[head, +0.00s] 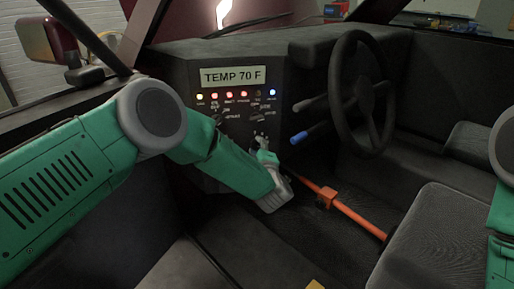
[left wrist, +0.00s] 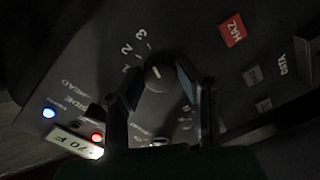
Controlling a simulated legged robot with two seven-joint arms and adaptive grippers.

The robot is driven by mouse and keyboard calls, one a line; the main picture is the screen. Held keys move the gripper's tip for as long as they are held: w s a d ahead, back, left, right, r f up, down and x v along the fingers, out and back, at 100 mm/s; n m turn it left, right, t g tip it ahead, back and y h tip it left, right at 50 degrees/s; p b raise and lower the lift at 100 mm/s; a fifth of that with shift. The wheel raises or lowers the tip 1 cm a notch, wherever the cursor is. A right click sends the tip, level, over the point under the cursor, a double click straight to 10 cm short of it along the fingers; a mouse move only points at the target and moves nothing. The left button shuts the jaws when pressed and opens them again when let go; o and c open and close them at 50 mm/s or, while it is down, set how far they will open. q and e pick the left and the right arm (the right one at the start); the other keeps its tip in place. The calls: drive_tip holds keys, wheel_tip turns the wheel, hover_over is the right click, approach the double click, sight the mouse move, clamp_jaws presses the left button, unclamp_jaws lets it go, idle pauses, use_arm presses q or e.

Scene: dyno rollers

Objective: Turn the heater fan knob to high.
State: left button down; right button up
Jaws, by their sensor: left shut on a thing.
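The fan knob (left wrist: 157,76) is a dark round knob with a small pale mark. Numbers including 2 and 3 run around it on the dark panel in the left wrist view. My left gripper (left wrist: 160,88) has one finger on each side of the knob and is shut on it. In the head view my left gripper (head: 260,142) is at the lower part of the dashboard panel and hides the knob there. I cannot tell exactly which number the mark points to. My right gripper is out of view; only part of my right arm shows at the right edge.
The dashboard panel (head: 187,75) has a TEMP 70 F display (head: 232,76), a row of lit lamps and other knobs. A steering wheel (head: 362,95) and a blue-tipped lever (head: 300,137) are to the right. An orange bar (head: 352,214) runs low across the floor.

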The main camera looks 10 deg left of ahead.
use_arm(q)
drive_tip(key=shift+s+d+f, duration=0.1)
drive_tip(key=shift+s+f, duration=0.05)
drive_tip(key=shift+f, duration=0.15)
drive_tip(key=c, duration=1.2)
unclamp_jaws()
drive_tip(key=shift+r, duration=0.15)
drive_tip(key=shift+d, duration=0.1)
drive_tip(key=v, duration=1.1)
drive_tip(key=shift+s+d, duration=0.2)
drive_tip(key=shift+s, duration=0.1)
